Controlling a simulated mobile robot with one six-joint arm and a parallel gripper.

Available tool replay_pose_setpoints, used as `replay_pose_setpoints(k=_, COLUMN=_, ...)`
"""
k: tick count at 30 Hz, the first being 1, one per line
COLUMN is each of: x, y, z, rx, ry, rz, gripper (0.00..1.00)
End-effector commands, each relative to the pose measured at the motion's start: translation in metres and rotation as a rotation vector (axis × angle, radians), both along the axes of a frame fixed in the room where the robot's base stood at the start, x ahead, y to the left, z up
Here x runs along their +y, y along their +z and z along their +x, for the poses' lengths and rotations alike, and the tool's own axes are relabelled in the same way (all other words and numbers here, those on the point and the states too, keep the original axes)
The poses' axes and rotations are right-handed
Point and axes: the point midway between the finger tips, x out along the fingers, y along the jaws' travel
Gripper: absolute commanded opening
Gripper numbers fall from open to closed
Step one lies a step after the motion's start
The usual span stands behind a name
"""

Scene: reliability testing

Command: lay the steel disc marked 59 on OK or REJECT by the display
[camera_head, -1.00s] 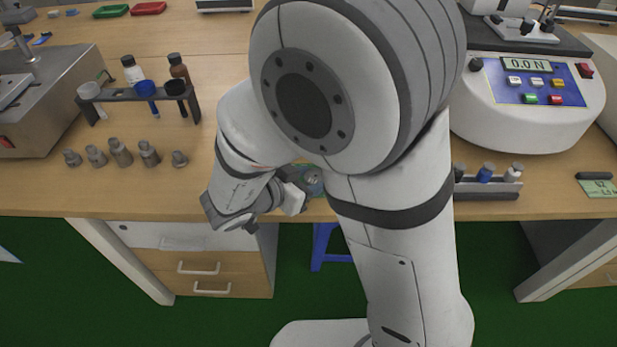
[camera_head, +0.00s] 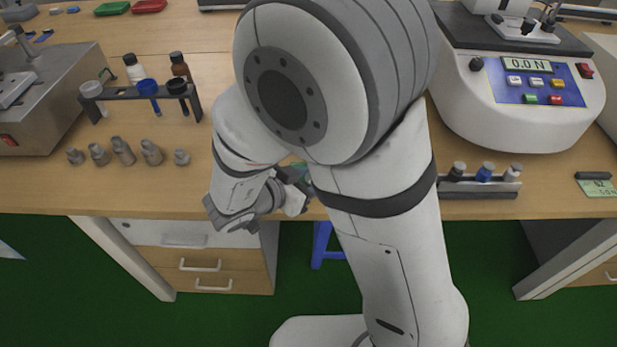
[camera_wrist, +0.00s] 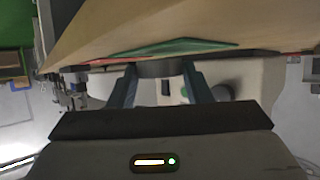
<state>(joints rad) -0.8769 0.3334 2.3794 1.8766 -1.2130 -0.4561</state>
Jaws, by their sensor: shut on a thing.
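My gripper (camera_wrist: 160,82) is shut on a dark steel disc (camera_wrist: 160,68), which shows between the two fingers in the wrist view. Its marking cannot be read. In the head view my gripper (camera_head: 294,190) is low at the bench's front edge, and my arm hides the disc. A display (camera_head: 526,64) on the white tester at the right reads 0.0 N. A green tray (camera_head: 111,8) and a red tray (camera_head: 149,6) lie at the back left. No OK or REJECT lettering can be read on them.
A rack (camera_head: 140,93) with tubes and bottles stands on the left of the wooden bench (camera_head: 60,190). Several small grey weights (camera_head: 123,151) stand in front of it. A holder (camera_head: 478,188) with vials is right of my arm. A small handheld display (camera_head: 597,187) lies at far right.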

Motion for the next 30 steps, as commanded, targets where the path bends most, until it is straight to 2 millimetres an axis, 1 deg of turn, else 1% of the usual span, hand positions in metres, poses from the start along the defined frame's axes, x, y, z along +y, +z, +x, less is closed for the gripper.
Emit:
replay_pose_setpoints(k=6, x=-0.0003, y=-0.0054, z=0.0001, rx=0.000, ry=-0.001, rz=-0.001, gripper=0.09)
replay_pose_setpoints(k=15, x=-0.0005, y=-0.0063, z=0.0002, rx=-0.001, ry=-0.001, rz=0.000, gripper=0.09)
replay_pose_setpoints(k=16, x=-0.0006, y=-0.0062, z=0.0002, rx=-0.001, ry=-0.001, rz=0.000, gripper=0.46)
replay_pose_setpoints(k=25, x=-0.0007, y=-0.0063, z=0.0003, rx=0.000, ry=-0.001, rz=0.000, gripper=0.70)
replay_pose_setpoints(k=30, x=-0.0009, y=-0.0067, z=0.0002, rx=0.001, ry=-0.002, rz=-0.001, gripper=0.70)
